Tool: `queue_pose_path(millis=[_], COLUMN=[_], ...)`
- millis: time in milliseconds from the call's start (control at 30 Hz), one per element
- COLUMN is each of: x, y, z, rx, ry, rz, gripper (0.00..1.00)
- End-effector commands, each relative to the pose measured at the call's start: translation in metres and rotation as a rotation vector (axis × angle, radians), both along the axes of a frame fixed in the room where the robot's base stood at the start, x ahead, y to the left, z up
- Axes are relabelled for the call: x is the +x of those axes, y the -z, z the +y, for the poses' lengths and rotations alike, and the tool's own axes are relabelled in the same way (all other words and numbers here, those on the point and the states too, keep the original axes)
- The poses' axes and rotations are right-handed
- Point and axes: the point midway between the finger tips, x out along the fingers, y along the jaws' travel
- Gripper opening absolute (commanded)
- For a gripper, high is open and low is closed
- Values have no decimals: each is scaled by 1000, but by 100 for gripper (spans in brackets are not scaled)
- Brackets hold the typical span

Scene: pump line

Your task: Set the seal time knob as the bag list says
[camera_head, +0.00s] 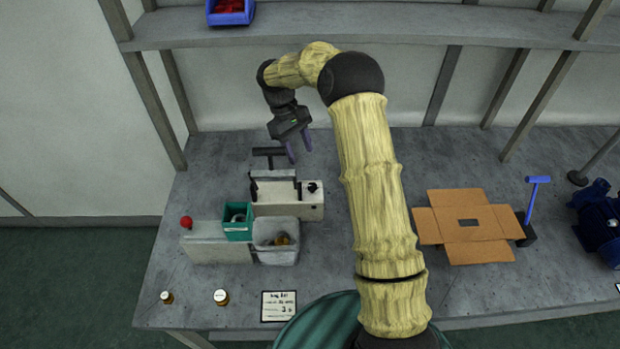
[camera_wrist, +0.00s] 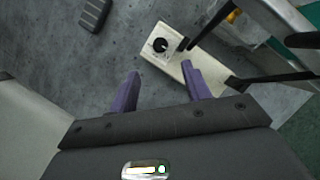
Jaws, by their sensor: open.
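The seal time knob (camera_wrist: 161,45) is a black dial on the white front of the sealer (camera_wrist: 173,62) in the wrist view. In the head view the knob (camera_head: 312,187) sits at the right end of the sealer (camera_head: 290,208). My gripper (camera_head: 299,148) is open and empty, above and behind the sealer. Its purple fingers (camera_wrist: 160,88) show apart in the wrist view, with the knob ahead of them and not touched. The bag list (camera_head: 279,306) is a white card at the table's front edge. It seems to show a 3; its smaller lines are too small to read.
A green bin (camera_head: 237,221) and a grey bin (camera_head: 276,242) stand left of and in front of the sealer. A red button (camera_head: 186,222) tops a grey block. An open cardboard box (camera_head: 466,226) lies to the right. A shelf (camera_head: 400,25) runs above the bench.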

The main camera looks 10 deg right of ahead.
Motion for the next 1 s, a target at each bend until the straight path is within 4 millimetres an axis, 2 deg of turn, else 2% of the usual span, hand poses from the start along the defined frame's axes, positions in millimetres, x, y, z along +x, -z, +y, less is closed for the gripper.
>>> queue_pose_path(millis=[400,600,967,1000], x=[-25,-33,-34,-34], y=[67,92,99,99], z=[-16,-22,-23,-23], rx=[2,1,0,0], ry=[0,-1,1,1], rz=[3,2,-1,-1], gripper=[49,49,49,43])
